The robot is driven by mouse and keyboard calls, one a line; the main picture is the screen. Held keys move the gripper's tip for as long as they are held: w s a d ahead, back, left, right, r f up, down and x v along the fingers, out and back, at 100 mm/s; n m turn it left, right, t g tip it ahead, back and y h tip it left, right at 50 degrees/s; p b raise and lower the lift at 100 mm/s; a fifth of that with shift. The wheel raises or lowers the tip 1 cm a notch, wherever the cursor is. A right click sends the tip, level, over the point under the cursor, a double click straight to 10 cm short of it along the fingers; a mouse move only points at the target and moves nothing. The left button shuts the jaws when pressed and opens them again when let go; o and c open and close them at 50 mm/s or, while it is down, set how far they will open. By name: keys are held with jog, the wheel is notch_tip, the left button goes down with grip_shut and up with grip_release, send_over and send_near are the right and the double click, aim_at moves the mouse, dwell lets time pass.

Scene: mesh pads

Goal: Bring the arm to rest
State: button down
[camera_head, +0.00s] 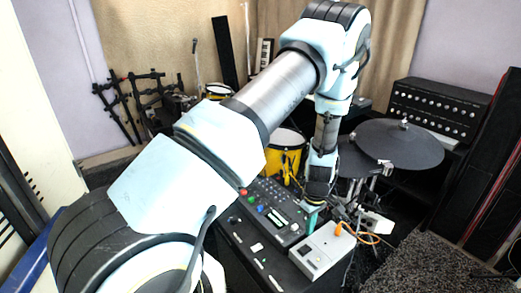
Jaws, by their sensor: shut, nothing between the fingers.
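My arm reaches from the lower left across the middle of the head view, bends at the top, and comes down over the equipment. My gripper (312,215) is at its lower end, pointing down. It is shut and holds nothing. It is just above or beside the black mixer (275,212) and the grey box (323,249). I cannot tell whether it touches either one.
A black cymbal pad (400,142) and a yellow drum (284,152) stand behind the gripper. An orange cable (365,237) runs from the grey box. A black rack unit (437,110) is at the right. Dark stands (130,98) lean at the back left. Carpet (430,265) is clear at lower right.

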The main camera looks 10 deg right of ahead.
jog(key=w+a+r+m+p, duration=0.1)
jog(key=w+a+r+m, duration=0.1)
jog(key=a+r, duration=0.65)
jog(key=w+a+r+m, duration=0.1)
jog(key=w+a+r, duration=0.1)
jog(key=a+r, duration=0.65)
jog(key=s+a+r+m, duration=0.2)
jog(key=s+a+r, duration=0.2)
jog(key=a+r, duration=0.2)
jog(key=s+a+r+m+t+p, duration=0.1)
jog(key=s+a+r+m, duration=0.1)
jog(key=s+a+r, duration=0.2)
jog(key=a+r, duration=0.3)
jog(key=r, duration=0.1)
jog(key=shift+r+t, duration=0.15)
jog(key=shift+t, duration=0.15)
jog(key=c, duration=1.6)
grip_release()
jog(key=shift+s, duration=0.1)
